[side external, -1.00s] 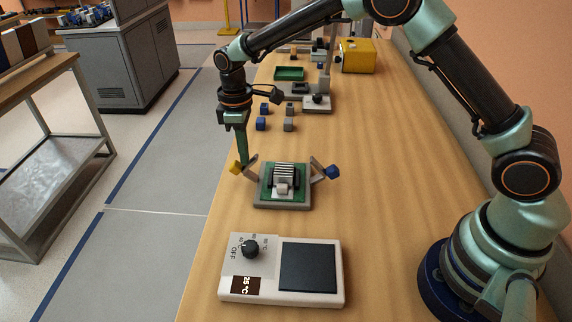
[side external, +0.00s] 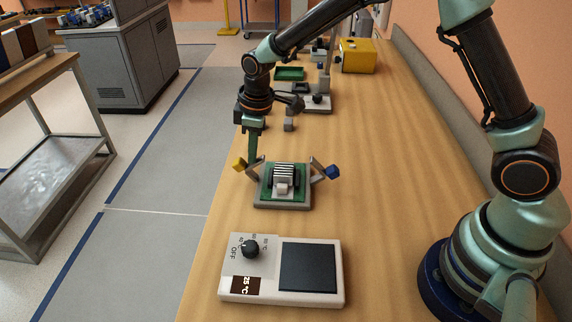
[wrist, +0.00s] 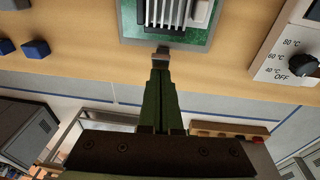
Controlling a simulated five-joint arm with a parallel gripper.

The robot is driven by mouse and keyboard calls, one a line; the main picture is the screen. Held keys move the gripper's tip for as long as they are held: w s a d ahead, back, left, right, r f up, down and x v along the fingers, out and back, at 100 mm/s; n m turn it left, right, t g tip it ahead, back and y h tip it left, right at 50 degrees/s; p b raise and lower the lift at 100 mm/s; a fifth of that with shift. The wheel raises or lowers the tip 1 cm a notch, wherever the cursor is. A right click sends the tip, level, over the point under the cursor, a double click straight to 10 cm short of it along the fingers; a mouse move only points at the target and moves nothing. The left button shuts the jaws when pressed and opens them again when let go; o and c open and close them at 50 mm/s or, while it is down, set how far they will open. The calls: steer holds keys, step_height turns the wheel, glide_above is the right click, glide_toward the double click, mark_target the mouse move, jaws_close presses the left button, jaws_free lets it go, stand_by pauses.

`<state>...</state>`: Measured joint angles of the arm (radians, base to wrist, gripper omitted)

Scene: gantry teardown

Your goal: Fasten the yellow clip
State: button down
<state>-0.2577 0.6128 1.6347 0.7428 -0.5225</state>
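The yellow clip (side external: 239,164) is a yellow block on a grey lever at the left side of a green board (side external: 262,199). The lever leans outward from the board. A matching blue clip (side external: 332,171) leans outward on the right side. A striped heatsink (side external: 284,172) sits in the middle of the board and shows in the wrist view (wrist: 178,12). My gripper (side external: 252,164) has its fingertips down beside the yellow clip, on its board side; contact is unclear. In the wrist view its green fingers (wrist: 161,73) are together, close to a small grey part (wrist: 161,55). No yellow shows there.
A white device with a dial and dark plate (side external: 310,266) lies at the front. Small blocks (side external: 289,125), a green tray (side external: 289,74) and a yellow box (side external: 357,56) are farther back. The table right of the board is clear.

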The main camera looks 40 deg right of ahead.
steer(key=shift+s+d+f, duration=0.1)
steer(key=shift+s+d, duration=0.6)
steer(key=shift+s, duration=0.05)
stand_by(0.4)
